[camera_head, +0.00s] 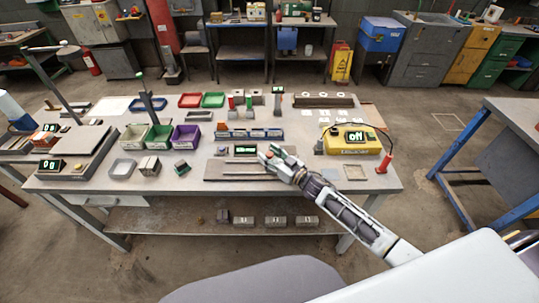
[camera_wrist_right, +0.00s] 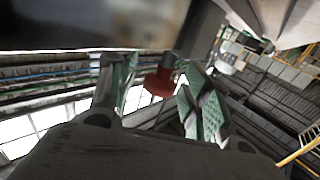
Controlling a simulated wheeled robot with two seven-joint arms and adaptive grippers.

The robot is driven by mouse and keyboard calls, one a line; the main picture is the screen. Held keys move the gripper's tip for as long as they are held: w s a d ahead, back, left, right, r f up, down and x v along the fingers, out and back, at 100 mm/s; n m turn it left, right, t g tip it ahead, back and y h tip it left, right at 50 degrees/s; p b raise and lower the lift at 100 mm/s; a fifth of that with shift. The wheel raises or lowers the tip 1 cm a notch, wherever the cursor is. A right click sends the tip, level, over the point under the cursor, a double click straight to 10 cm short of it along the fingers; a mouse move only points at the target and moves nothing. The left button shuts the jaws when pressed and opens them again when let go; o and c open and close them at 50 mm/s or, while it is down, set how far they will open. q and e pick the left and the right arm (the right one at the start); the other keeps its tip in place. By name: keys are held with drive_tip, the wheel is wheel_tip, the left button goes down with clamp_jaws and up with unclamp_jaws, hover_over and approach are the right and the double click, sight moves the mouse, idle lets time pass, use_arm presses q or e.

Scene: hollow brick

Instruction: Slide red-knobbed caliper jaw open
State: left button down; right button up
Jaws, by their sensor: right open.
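The caliper lies on a flat grey-brown board (camera_head: 222,172) near the front middle of the bench, with a green-lit display (camera_head: 245,150) just behind it. My right gripper (camera_head: 270,156) reaches in from the right over the board and hides much of the caliper. In the right wrist view, the red knob (camera_wrist_right: 160,82) shows between the green-padded fingers of my right gripper (camera_wrist_right: 158,95). The fingers are open, one on each side of the knob, with a gap visible on the right; contact is unclear. My left gripper is out of view.
Green and purple bins (camera_head: 186,137) stand to the left.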

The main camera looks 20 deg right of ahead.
clamp_jaws()
idle(0.4)
drive_tip(key=shift+w+a, duration=0.4)
drive_tip(key=shift+a, duration=0.9)
drive_tip(key=shift+w+a, duration=0.35)
drive_tip(key=shift+a, duration=0.9)
drive_tip(key=shift+w+a, duration=0.4)
drive_tip(key=shift+a, duration=0.9)
unclamp_jaws()
drive_tip(key=shift+s, duration=0.1)
